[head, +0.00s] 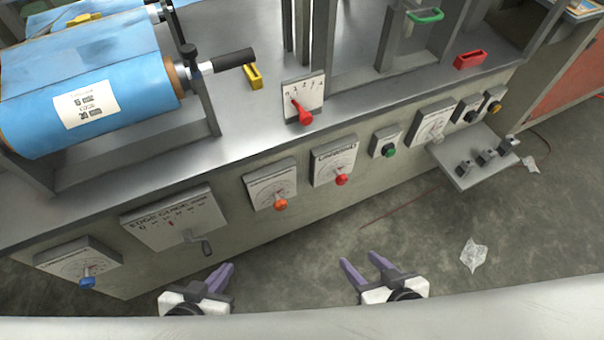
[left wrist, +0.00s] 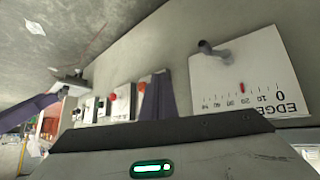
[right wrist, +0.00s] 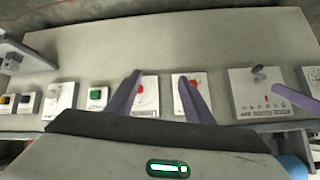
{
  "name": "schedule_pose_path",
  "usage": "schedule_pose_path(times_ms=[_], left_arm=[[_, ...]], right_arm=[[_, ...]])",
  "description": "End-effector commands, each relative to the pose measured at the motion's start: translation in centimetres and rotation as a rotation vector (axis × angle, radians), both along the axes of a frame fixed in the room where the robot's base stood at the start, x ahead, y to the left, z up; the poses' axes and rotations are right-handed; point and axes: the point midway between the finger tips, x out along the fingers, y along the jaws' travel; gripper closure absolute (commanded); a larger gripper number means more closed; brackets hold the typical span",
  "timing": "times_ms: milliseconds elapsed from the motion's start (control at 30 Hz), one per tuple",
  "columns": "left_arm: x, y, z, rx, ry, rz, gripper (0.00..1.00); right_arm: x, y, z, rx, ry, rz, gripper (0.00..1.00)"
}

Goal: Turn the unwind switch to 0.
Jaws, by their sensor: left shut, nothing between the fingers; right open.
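Several dial switches line the machine's front. One has a red knob (head: 341,179) under a dark label too small to read surely; it also shows in the right wrist view (right wrist: 141,88). Beside it is a dial with an orange knob (head: 280,204). I cannot tell for sure which is the unwind switch, nor its setting. A plate with a red lever (head: 305,117) and a 0 to 4 scale stands on the machine's top. My left gripper (head: 226,267) is shut and empty, below the edge guide plate. My right gripper (head: 358,259) is open and empty, below the red-knob dial, touching nothing.
The edge guide plate (head: 172,217) carries a grey crank. A blue knob (head: 87,282) is at far left, a green button (head: 389,151) right of the red knob. A small shelf (head: 467,174) juts out at right.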

Motion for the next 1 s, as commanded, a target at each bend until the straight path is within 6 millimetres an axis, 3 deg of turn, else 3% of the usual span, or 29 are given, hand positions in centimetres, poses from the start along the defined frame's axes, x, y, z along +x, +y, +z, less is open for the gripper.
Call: schedule_pose_path(times_ms=[167,400,567,700,833,1000], left_arm=[[0.7,-0.6,-3.5,-0.013,0.010,-0.013,1.00],[1.7,-2.1,-7.8,-0.042,0.038,-0.046,1.00],[2.0,-3.0,-10.4,-0.060,0.057,-0.072,1.00],[2.0,-3.8,-12.0,-0.072,0.072,-0.097,1.00],[1.9,-4.3,-12.9,-0.080,0.083,-0.114,1.00],[1.9,-4.5,-13.1,-0.084,0.089,-0.125,1.00]], right_arm=[[3.5,2.2,-2.2,0.395,-0.021,-0.192,0.52],[8.8,3.9,-4.1,1.242,0.143,-0.546,0.52],[11.8,2.3,-5.7,1.784,0.358,-0.772,0.52],[14.1,-0.3,-6.9,2.177,0.553,-0.932,0.52],[15.7,-2.6,-7.6,2.434,0.691,-1.027,0.52],[16.7,-4.1,-7.7,2.598,0.785,-1.076,0.52]])
